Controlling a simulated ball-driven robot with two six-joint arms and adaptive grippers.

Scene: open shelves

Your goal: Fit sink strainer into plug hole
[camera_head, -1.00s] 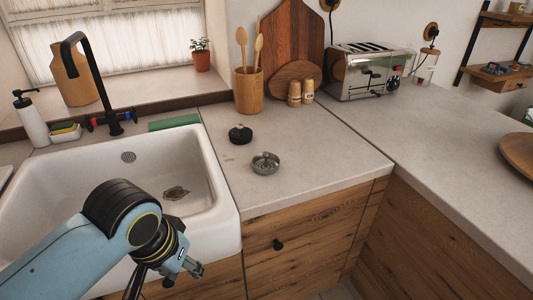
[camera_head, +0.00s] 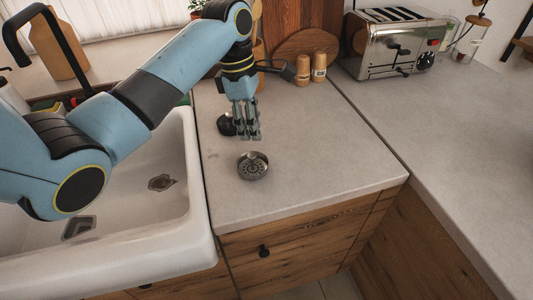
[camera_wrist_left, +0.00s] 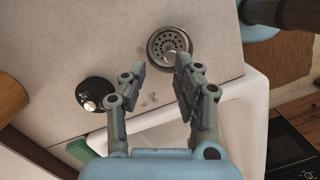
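The sink strainer (camera_head: 253,166) is a round metal basket lying on the countertop right of the sink. It also shows in the left wrist view (camera_wrist_left: 169,46), just beyond the fingertips. My left gripper (camera_head: 247,136) points down over the counter, behind the strainer in the head view. In the left wrist view (camera_wrist_left: 160,62) its fingers are apart with nothing between them. The plug hole (camera_head: 161,183) is in the floor of the white sink (camera_head: 130,225). My right gripper is in neither view.
A black round stopper (camera_head: 226,124) lies behind the strainer, partly hidden by my left gripper; it also shows in the wrist view (camera_wrist_left: 95,94). A toaster (camera_head: 395,43) and two wooden shakers (camera_head: 311,69) stand at the back. The counter to the right is clear.

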